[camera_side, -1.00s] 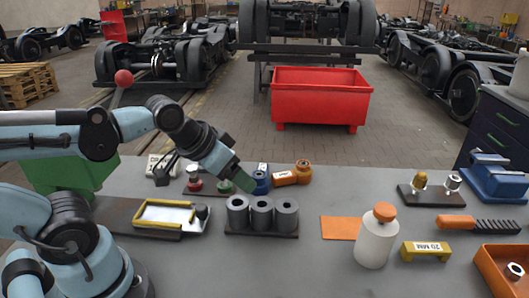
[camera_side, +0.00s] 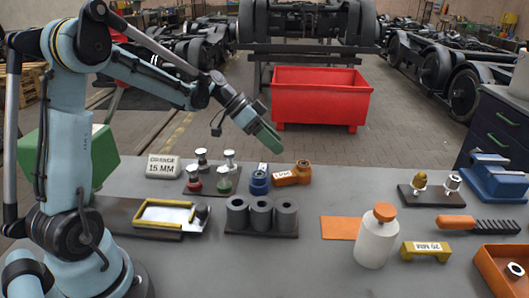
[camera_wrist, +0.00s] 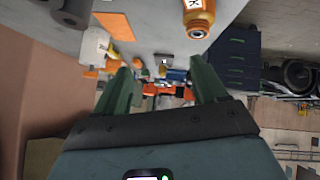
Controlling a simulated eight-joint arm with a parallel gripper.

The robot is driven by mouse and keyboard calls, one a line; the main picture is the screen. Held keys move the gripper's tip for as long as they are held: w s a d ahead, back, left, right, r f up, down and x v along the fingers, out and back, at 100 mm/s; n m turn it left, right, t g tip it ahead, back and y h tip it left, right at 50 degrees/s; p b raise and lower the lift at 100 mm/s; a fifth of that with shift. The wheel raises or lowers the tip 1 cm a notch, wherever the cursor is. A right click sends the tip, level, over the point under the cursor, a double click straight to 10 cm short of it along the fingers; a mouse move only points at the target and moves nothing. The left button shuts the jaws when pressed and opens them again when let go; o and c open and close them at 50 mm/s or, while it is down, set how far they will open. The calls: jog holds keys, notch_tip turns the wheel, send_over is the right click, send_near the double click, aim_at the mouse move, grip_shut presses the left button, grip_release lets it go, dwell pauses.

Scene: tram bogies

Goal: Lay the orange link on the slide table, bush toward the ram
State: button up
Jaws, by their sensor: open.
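The orange link (camera_side: 285,177) lies on the bench in the side view, right of a blue link (camera_side: 259,181). It bears a white label, and its ring-shaped end is at the right. The link also shows at the top of the wrist view (camera_wrist: 199,20). My gripper (camera_side: 270,140) is open and empty, in the air above and slightly left of the orange link. Its green fingers also show in the wrist view (camera_wrist: 160,68). A yellow-framed metal tray on a dark plate (camera_side: 165,216), seemingly the slide table, lies at the left. I cannot make out the ram.
A sign reading "ORANGE 15 MM" (camera_side: 163,166) stands near several knobbed pieces (camera_side: 224,180). Grey cylinders (camera_side: 261,214) sit in front of the links. A white bottle (camera_side: 376,240), orange mat (camera_side: 341,228) and "20 MM" block (camera_side: 426,250) are to the right.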

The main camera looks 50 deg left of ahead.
aim_at(298, 162)
jog(key=w+a+f+m+h, duration=0.1)
jog(key=a, duration=0.1)
jog(key=a+f+m+t+h, duration=0.1)
jog(key=a+f+m, duration=0.1)
jog(key=a, duration=0.1)
jog(key=w+a+f+m+h, duration=0.1)
jog(key=a+f, duration=0.1)
jog(key=a, duration=0.1)
jog(key=shift+w+f+m+t+h, duration=0.25)
jog(key=shift+w+m+t+h, duration=0.05)
jog(key=shift+h, duration=0.1)
jog(key=x, duration=1.2)
jog(key=shift+w, duration=0.1)
jog(key=shift+a, duration=0.1)
grip_shut()
